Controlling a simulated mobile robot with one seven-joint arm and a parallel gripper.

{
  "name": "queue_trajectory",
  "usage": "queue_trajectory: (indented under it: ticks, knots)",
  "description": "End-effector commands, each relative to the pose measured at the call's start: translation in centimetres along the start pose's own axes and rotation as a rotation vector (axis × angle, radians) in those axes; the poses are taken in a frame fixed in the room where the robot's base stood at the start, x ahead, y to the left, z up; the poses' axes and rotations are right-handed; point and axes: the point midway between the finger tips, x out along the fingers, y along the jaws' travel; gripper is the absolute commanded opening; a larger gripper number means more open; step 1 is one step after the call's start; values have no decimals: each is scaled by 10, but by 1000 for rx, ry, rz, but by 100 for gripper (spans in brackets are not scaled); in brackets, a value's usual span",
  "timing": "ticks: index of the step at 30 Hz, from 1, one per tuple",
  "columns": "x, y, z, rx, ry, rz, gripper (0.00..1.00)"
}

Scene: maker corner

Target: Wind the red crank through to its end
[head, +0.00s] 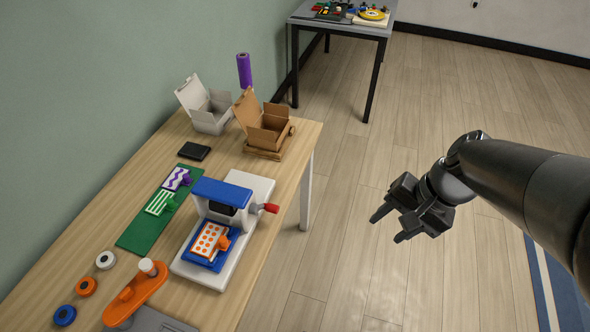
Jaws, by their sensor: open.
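The red crank (270,208) sticks out from the right side of a white and blue press (222,193) on the wooden table. It points right, toward the table's front edge. An orange dotted plate (208,240) lies on a blue bed at the press's near end. My gripper (387,228) is open and empty, out over the floor to the right of the table. It is well apart from the crank, with its fingers pointing down and left.
A green mat (140,236) with two patterned plates lies left of the press. An orange lever device (135,293) stands at the near end. An open cardboard box (262,128) and a white box (207,108) stand at the far end. The floor between table and gripper is clear.

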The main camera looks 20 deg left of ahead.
Motion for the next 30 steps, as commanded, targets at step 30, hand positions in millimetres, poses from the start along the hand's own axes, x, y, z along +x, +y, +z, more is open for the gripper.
queue_trajectory:
  ticks: [30]
  knots:
    - [189,-92,-50,910,-886,-558,45]
